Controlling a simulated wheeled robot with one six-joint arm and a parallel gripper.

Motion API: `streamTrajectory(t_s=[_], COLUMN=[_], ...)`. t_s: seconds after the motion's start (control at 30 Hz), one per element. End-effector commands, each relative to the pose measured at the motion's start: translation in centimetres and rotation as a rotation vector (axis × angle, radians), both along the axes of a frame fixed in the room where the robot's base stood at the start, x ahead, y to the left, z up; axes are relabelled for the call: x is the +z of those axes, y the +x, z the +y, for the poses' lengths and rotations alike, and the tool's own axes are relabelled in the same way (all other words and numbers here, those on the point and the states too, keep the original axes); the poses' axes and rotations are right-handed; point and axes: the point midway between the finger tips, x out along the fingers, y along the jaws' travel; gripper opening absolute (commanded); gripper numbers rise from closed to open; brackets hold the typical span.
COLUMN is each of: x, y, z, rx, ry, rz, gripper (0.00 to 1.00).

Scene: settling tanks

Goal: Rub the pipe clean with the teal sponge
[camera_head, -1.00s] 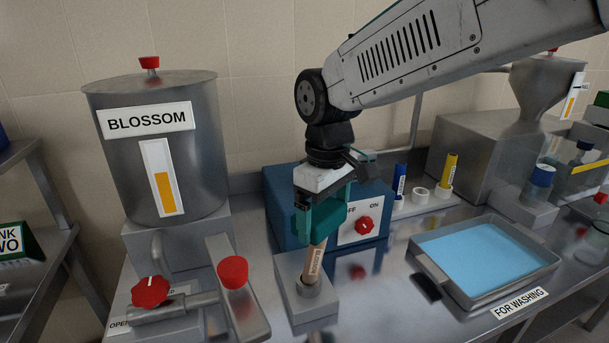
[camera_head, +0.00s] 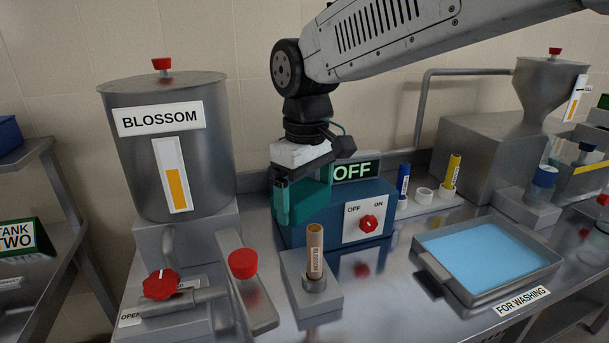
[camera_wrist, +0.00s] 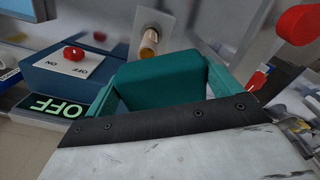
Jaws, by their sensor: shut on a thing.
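My gripper (camera_head: 300,208) is shut on the teal sponge (camera_head: 314,196), a block held between its teal fingers. In the wrist view the sponge (camera_wrist: 160,82) fills the space between the fingers. A grey pipe (camera_head: 190,303) with red knobs is below the BLOSSOM tank. Another bent grey pipe (camera_head: 470,72) is at the back right. Which pipe is meant, I cannot tell.
A blue box (camera_head: 335,225) with an OFF/ON knob stands behind the tube, its display reading OFF. The BLOSSOM tank (camera_head: 170,150) is at left. A tray of blue liquid (camera_head: 550,275), labelled FOR WASHING, is at right. Blue and yellow tubes (camera_head: 403,180) stand in a rack behind.

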Motion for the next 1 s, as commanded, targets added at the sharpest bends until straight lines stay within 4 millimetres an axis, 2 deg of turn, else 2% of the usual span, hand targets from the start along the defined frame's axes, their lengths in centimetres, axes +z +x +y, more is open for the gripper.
streamTrajectory(t_s=[0.4,1.0], x=[3.5,3.7], y=[0.2,0.1], z=[-0.4,-0.5], rx=[-0.007,-0.007], ry=[0.001,0.001], rz=[-0.002,-0.001], gripper=[0.65,0.65])
